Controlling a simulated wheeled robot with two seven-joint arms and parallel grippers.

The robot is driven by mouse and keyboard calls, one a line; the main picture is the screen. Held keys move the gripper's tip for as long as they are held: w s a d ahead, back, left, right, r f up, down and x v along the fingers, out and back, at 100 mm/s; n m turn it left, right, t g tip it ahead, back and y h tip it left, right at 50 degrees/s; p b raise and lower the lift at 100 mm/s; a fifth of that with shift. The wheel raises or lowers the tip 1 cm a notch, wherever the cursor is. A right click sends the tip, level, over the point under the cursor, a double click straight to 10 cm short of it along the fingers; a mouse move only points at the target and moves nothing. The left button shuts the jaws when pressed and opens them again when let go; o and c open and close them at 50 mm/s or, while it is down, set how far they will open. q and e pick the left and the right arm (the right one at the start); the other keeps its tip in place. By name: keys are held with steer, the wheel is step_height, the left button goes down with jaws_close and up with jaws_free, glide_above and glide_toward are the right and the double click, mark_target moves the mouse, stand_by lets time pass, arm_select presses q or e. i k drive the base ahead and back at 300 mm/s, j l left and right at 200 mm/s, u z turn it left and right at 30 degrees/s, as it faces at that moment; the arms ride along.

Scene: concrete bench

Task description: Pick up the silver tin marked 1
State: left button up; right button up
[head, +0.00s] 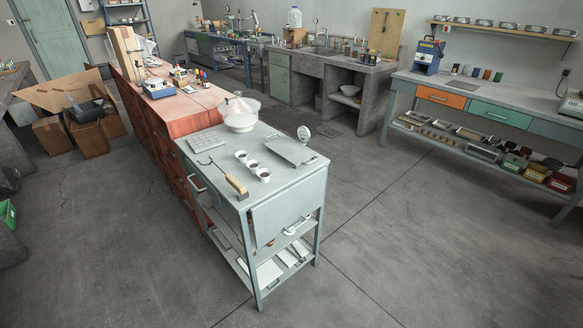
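I cannot make out a silver tin marked 1 in the head view. Several small grey, box-like items (485,22) stand in a row on the wall shelf at the upper right, but they are too small to tell what they are or read any marking. Three small white cups with dark contents (252,165) stand in a row on the grey metal cart. Neither of my grippers is in view.
The grey cart (218,178) stands mid-room, against a long red bench (195,103). A bench with orange and green drawers (500,92) is at the right. Cardboard boxes (88,138) lie at the left. Open concrete floor (400,230) lies between cart and right bench.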

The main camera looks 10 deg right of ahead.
mark_target(253, 165)
steer(key=j+z, duration=0.2)
steer(key=j, duration=0.3)
steer(key=j+z, duration=0.25)
steer(key=j, duration=0.25)
steer(key=k+j+z, duration=0.2)
steer(key=j, duration=0.25)
steer(key=k+j+z, duration=0.2)
steer(key=j, duration=0.65)
